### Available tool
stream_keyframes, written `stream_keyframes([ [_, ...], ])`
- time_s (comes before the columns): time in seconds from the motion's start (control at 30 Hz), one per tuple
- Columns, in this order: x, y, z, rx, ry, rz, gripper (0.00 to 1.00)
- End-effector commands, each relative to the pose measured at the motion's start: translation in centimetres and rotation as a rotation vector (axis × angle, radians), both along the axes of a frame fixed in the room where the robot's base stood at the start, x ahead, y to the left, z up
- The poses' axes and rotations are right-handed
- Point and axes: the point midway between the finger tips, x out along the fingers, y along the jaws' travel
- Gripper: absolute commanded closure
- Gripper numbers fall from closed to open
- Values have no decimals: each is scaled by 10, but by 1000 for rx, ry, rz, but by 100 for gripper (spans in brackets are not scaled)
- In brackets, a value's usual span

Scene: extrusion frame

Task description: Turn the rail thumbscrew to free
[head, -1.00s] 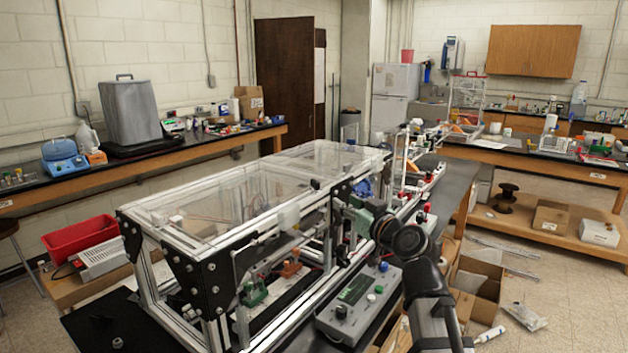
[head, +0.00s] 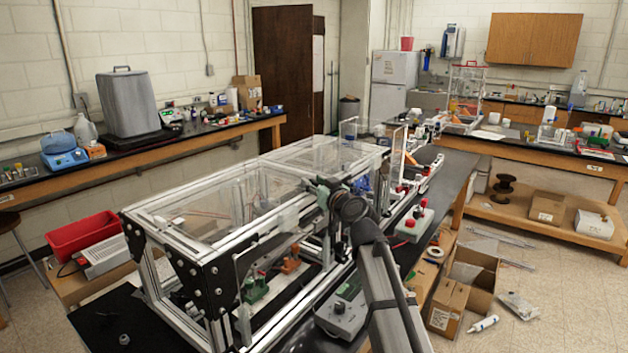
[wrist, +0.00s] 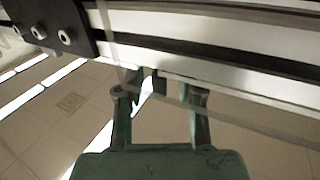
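The extrusion frame (head: 165,280), with silver rails, black corner plates and clear panels, stands at the centre of the head view. My gripper (head: 322,192) is at its upper right front edge. In the wrist view my gripper (wrist: 158,92) has two green fingers spread apart, so it is open. Their tips are close to the lower edge of a silver rail (wrist: 225,78) with a dark slot. A small dark piece (wrist: 158,82) shows between the tips; I cannot tell whether it is the rail thumbscrew. Nothing is visibly held.
A black plate (wrist: 50,24) with several bolts sits on the rail at upper left in the wrist view. A grey control box (head: 340,312) is partly behind my arm. Cardboard boxes (head: 447,303) lie on the floor.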

Motion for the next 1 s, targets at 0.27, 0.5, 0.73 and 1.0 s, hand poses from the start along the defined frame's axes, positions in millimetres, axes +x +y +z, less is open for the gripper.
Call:
stream_keyframes([
  [0.27, 3, 2, -1, 1, 1, 0, 62],
  [0.5, 3, 2, -1, 1, 1, 0, 100],
  [0.73, 4, 2, -1, 1, 1, 2, 100],
  [1.0, 7, 1, -7, 3, -1, 48, 100],
])
